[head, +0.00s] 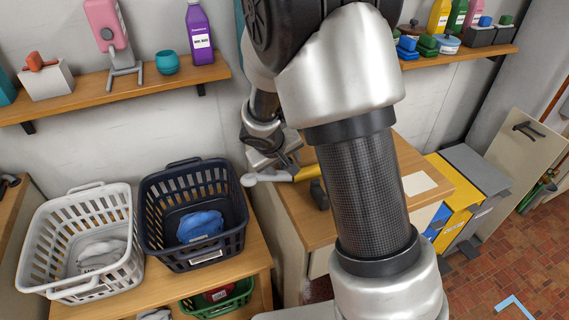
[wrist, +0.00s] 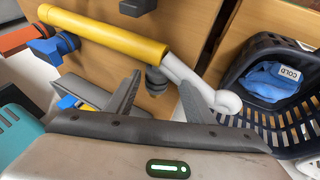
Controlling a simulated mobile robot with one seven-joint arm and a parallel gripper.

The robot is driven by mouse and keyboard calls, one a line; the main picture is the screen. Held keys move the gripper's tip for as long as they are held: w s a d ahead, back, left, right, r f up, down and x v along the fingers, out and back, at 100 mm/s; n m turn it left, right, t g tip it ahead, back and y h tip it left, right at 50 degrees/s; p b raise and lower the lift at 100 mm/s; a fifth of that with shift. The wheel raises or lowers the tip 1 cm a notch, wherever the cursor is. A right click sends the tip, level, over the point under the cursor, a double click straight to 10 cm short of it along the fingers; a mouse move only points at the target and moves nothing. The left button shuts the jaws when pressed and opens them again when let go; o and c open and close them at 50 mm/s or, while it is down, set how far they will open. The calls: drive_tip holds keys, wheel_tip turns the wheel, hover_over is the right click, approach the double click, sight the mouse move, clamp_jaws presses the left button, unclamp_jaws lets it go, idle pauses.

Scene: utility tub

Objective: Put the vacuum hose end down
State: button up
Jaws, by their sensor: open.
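A yellow tube (wrist: 105,32) with a pale grey, curved end (wrist: 205,88) crosses the wrist view. It looks like the vacuum hose end, but I cannot be sure. A dark ribbed piece (wrist: 156,80) shows between the fingertips, below the tube. My gripper (head: 275,157) is partly hidden by my arm in the head view.
A dark basket (head: 195,235) with a blue cloth (head: 200,226) and a white basket (head: 80,245) stand on the wooden bench at left. A wooden cabinet (head: 425,165) is behind my arm. Yellow and grey bins (head: 470,185) stand right. Shelves with bottles line the wall.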

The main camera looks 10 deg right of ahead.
drive_tip(key=shift+r+p, duration=0.55)
drive_tip(key=shift+p, duration=0.1)
drive_tip(key=p+v, duration=0.2)
drive_tip(key=v, duration=0.9)
drive_tip(key=s+d+r+m, duration=0.2)
drive_tip(key=s+d+r, duration=0.4)
drive_tip(key=s+r, duration=0.35)
drive_tip(key=s+r+m+y, duration=0.1)
drive_tip(key=s+r+y, duration=0.2)
drive_tip(key=s, duration=1)
wheel_tip(320, 180, up, 2)
drive_tip(key=shift+a+r, duration=0.1)
drive_tip(key=shift+a, duration=0.25)
drive_tip(key=shift+r, duration=0.1)
